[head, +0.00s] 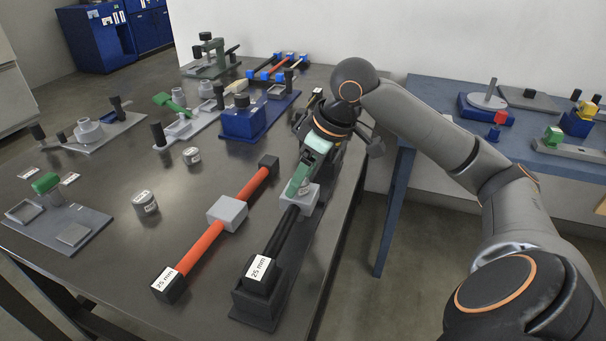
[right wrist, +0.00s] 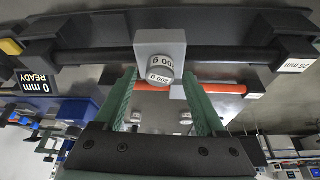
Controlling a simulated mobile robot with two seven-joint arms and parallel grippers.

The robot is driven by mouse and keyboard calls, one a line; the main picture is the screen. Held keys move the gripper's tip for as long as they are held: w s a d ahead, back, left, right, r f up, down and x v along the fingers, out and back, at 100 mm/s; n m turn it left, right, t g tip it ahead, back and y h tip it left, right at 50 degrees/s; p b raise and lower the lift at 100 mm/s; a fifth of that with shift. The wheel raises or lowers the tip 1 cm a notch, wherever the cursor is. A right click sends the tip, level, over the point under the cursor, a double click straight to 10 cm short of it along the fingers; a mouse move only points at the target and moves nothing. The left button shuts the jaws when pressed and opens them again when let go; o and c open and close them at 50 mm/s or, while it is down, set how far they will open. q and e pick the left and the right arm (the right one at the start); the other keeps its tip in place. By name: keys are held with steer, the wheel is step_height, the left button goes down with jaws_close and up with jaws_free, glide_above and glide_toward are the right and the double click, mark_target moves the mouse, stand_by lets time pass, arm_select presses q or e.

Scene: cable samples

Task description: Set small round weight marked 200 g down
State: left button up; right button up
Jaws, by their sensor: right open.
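The small round weight marked 200 g (right wrist: 160,69) is a pale grey cylinder with a white label. In the right wrist view it rests on the grey block (right wrist: 160,42) that sits around the black cable sample (right wrist: 222,55). In the head view this block (head: 304,204) is under my right gripper, and the weight is mostly hidden by the fingers. My right gripper (head: 303,182) is open, with its green fingers on either side of the weight. In the right wrist view a gap shows between the gripper (right wrist: 160,77) fingers and the weight. My left gripper is not in view.
An orange cable sample (head: 205,243) with its own grey block (head: 228,212) lies to the left. Two other round weights (head: 145,203) (head: 192,156) stand on the dark table. A blue fixture (head: 243,120) stands behind. A blue table (head: 402,150) is at the right.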

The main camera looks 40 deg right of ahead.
steer(key=shift+r, duration=0.1)
steer(key=shift+s+r, duration=0.1)
steer(key=shift+r, duration=0.25)
steer(key=p+v, duration=0.3)
steer(key=v, duration=0.8)
steer(key=shift+s+r, duration=0.1)
